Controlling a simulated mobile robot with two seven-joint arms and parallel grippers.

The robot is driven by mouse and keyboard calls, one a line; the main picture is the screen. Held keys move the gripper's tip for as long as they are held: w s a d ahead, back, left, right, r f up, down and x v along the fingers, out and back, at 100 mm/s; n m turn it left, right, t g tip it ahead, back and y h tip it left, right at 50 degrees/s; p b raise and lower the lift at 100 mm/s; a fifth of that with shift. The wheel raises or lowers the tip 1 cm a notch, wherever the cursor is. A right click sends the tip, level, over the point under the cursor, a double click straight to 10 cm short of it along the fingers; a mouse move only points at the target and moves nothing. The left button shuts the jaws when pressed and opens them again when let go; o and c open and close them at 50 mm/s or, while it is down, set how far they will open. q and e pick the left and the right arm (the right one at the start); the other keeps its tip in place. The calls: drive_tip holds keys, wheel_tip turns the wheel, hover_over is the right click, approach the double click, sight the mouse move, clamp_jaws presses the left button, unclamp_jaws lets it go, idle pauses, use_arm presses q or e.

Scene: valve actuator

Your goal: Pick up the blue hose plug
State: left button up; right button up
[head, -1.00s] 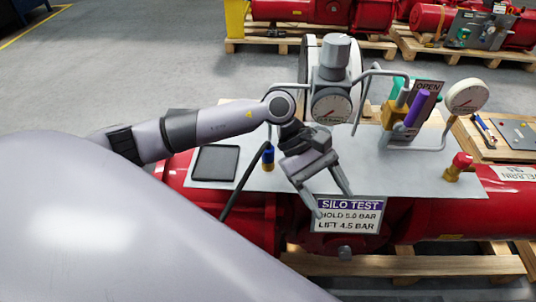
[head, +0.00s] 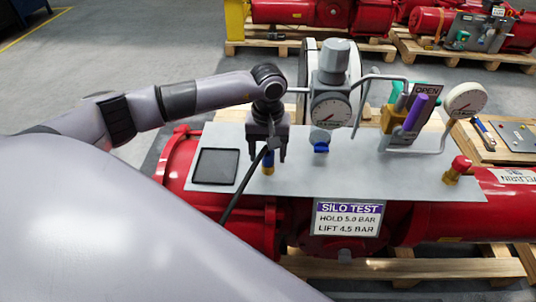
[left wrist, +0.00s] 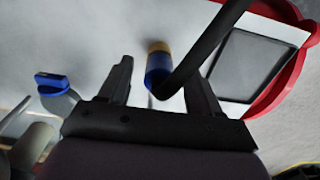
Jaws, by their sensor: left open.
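The gripper partly hides the plug's top in the head view. My right gripper is not in view.
A gauge (head: 331,110) with a blue handle (head: 321,147) stands just right of the gripper. A black pad (head: 216,166) lies to the left. Pipes, a purple lever (head: 416,111) and a red knob (head: 461,163) are farther right. The plate's front middle is clear.

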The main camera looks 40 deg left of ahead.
use_arm(q)
drive_tip(key=shift+f, duration=0.45)
drive_tip(key=shift+c, duration=0.3)
clamp_jaws()
drive_tip(key=shift+r, duration=0.1)
